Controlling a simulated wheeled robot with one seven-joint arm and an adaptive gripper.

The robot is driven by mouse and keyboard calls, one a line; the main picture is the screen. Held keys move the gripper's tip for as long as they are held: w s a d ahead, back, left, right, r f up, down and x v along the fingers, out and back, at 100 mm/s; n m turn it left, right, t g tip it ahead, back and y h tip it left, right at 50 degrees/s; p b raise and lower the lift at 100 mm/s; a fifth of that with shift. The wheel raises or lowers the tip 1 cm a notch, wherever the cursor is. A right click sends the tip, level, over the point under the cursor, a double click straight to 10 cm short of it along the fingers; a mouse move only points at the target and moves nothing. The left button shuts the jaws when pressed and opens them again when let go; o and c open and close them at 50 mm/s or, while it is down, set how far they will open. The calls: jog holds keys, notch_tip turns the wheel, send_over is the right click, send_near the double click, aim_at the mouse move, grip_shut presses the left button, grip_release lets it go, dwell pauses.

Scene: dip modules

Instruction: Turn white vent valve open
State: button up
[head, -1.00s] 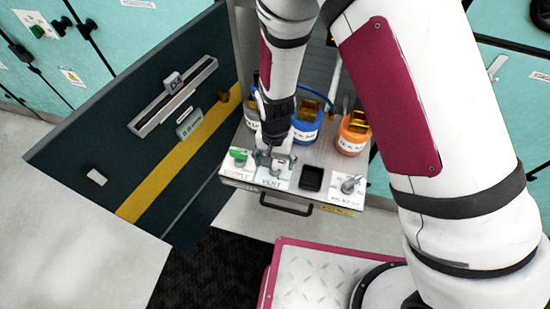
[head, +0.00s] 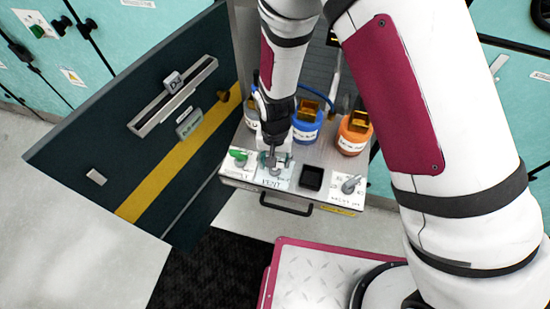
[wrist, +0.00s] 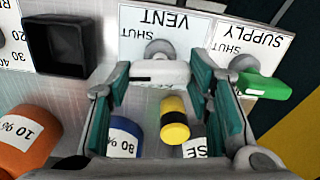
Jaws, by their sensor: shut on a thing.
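The white vent valve (wrist: 160,72) shows in the wrist view below its VENT label (wrist: 175,20). Its handle lies crosswise in that picture, between the two teal fingers of my gripper (wrist: 160,82). My gripper is shut on the handle, one finger at each end. SHUT is printed beside the valve stem; any other position mark is hidden by the handle and fingers. In the head view my gripper (head: 273,163) reaches down onto the panel (head: 232,175) at the VENT label, and the handle is mostly covered.
The green supply valve (wrist: 263,86) is close beside my right finger in the wrist view. A black square recess (head: 311,178) and a grey dial (head: 350,185) lie right of the vent. Blue (head: 306,130) and orange (head: 353,135) containers stand behind. An open dark door (head: 140,125) is at left.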

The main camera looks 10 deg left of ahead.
jog(key=n, duration=0.4)
jog(key=n+b, duration=0.1)
jog(key=n, duration=0.3)
jog(key=n+b, duration=0.1)
jog(key=n, duration=0.3)
jog(key=shift+n+b, duration=0.7)
jog(key=shift+n, duration=1.4)
jog(key=o, duration=1.1)
jog(key=shift+o, duration=0.2)
jog(key=shift+r, duration=0.1)
notch_tip(320, 180, up, 12)
